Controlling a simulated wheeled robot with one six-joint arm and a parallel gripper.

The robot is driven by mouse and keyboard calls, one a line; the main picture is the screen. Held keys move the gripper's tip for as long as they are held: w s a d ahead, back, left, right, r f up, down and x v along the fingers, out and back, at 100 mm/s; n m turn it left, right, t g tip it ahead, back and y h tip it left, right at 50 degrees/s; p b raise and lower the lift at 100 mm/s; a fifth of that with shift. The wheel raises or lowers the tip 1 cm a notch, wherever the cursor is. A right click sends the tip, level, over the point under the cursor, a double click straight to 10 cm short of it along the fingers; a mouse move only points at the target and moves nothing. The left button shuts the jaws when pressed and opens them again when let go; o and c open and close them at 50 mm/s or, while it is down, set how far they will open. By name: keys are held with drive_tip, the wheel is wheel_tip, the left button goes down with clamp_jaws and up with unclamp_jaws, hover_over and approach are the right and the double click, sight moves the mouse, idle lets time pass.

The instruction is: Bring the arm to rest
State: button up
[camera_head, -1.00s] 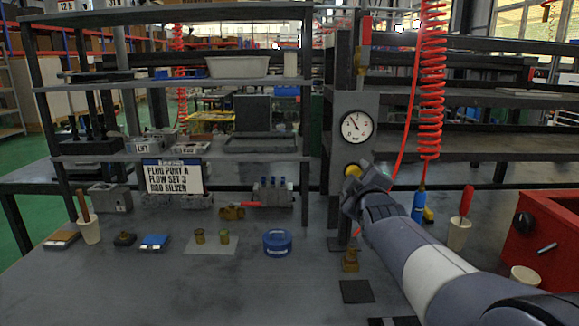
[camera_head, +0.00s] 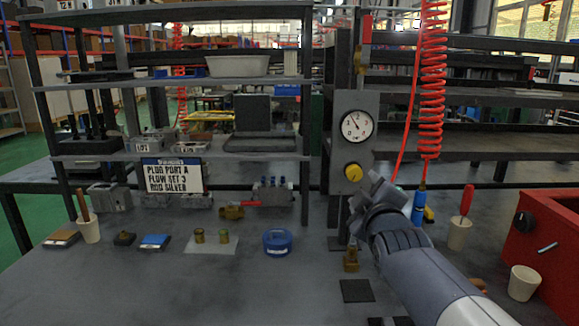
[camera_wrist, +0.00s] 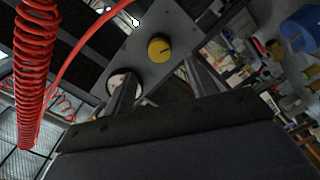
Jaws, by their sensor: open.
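My gripper (camera_head: 366,188) is open and empty in the head view, below and slightly right of the yellow knob (camera_head: 353,171) on the grey gauge panel (camera_head: 369,105). The knob is in plain view there, apart from the jaws. In the wrist view the two fingers of my gripper (camera_wrist: 160,88) stand apart with nothing between them. The yellow knob (camera_wrist: 160,48) shows beyond the fingertips, and the round gauge (camera_wrist: 122,84) is partly hidden by the left finger. My arm reaches in from the lower right of the head view.
A red coiled hose (camera_head: 432,90) hangs right of the panel, with a blue nozzle (camera_head: 419,207) below. A brass fitting (camera_head: 351,260) stands below my gripper. A cup with a red-handled tool (camera_head: 459,235), a white cup (camera_head: 523,283) and a red box (camera_head: 550,235) are at right.

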sight(355, 175)
drive_tip(key=w, duration=0.8)
drive_tip(key=p, duration=0.1)
drive_tip(key=m+p, duration=0.1)
drive_tip(key=shift+s+r+m+p, duration=0.2)
drive_tip(key=shift+r+m+p, duration=0.1)
drive_tip(key=m+p, duration=0.7)
drive_tip(key=p, duration=0.1)
drive_tip(key=shift+f+m+p, duration=0.1)
drive_tip(key=shift+m+p, duration=0.2)
drive_tip(key=shift+p, duration=0.05)
drive_tip(key=m+p, duration=0.3)
drive_tip(key=p, duration=0.2)
drive_tip(key=shift+a+m, duration=0.1)
drive_tip(key=shift+m, duration=0.3)
drive_tip(key=shift+s+f, duration=0.15)
drive_tip(key=shift+s, duration=0.05)
drive_tip(key=shift+s+f+b, duration=0.1)
drive_tip(key=shift+s+b, duration=0.3)
drive_tip(key=shift+s, duration=1.6)
